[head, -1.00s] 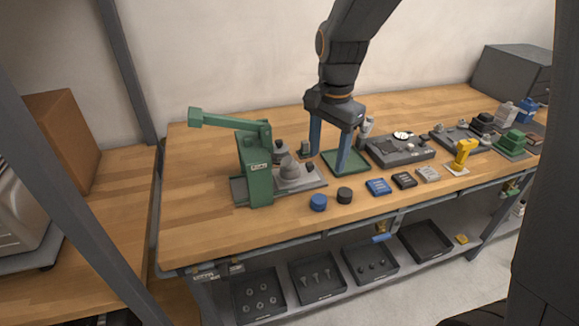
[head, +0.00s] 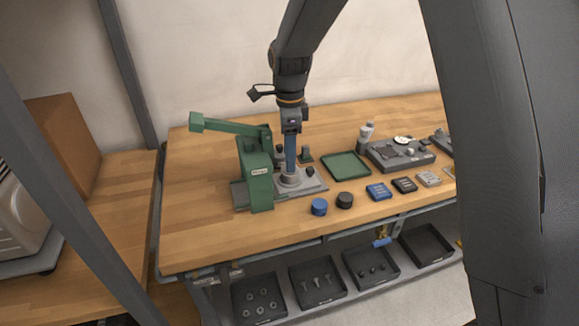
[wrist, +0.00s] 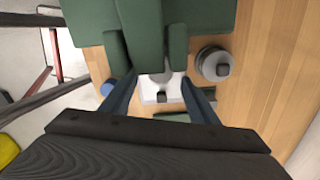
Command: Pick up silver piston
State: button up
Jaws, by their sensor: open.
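A silver-grey round piece (head: 291,181), which looks like the silver piston, sits on the grey base plate (head: 313,186) of a green press (head: 257,182). My gripper (head: 291,171) points down right over this piece, with its blue fingers close to or around its top. In the wrist view, my gripper (wrist: 160,80) is open, its fingers on either side of a pale grey piece (wrist: 165,76) that is partly under the green press arm (wrist: 150,30). I cannot tell whether the fingers touch it.
A grey cylinder with a dark knob (wrist: 214,64) stands beside the press. A green tray (head: 346,165) lies to the right. Blue (head: 319,207) and black (head: 344,200) round pieces stand in front. The press lever (head: 230,127) reaches left. Free wood lies at the front left.

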jog(key=shift+f, duration=1.25)
jog(key=c, duration=1.2)
